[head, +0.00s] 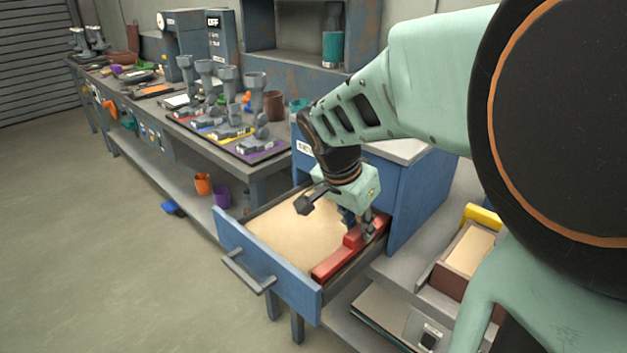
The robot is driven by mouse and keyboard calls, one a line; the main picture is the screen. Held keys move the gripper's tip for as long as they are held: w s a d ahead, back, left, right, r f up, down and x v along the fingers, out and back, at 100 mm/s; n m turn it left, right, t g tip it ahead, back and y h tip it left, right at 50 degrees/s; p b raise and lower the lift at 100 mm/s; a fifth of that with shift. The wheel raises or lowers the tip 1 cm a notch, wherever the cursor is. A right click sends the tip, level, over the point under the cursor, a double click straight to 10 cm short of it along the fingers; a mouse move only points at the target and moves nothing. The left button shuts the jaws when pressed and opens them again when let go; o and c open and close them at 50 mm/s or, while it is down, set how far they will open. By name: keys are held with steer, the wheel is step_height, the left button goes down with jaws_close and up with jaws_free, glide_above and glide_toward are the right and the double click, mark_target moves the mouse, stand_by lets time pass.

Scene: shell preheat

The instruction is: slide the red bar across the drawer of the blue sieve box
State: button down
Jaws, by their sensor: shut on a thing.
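The blue sieve box (420,190) stands on the right part of the bench with its drawer (265,285) pulled out toward the front left. The drawer holds a level bed of pale sand (290,228). My gripper (364,228) points down over the right rear of the drawer and is shut on the bar's raised grip. My wrist and fingers hide part of the bar and the drawer's back.
A grey bench (190,150) with several grey shell-like stands on coloured mats runs to the far left. A sand-filled brown box (470,250) with a yellow piece sits at the right. Orange and purple cups (203,183) stand on the lower shelf. The floor at left is clear.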

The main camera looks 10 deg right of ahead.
steer(key=shift+s+d, duration=0.2)
steer(key=c, duration=1.7)
jaws_free()
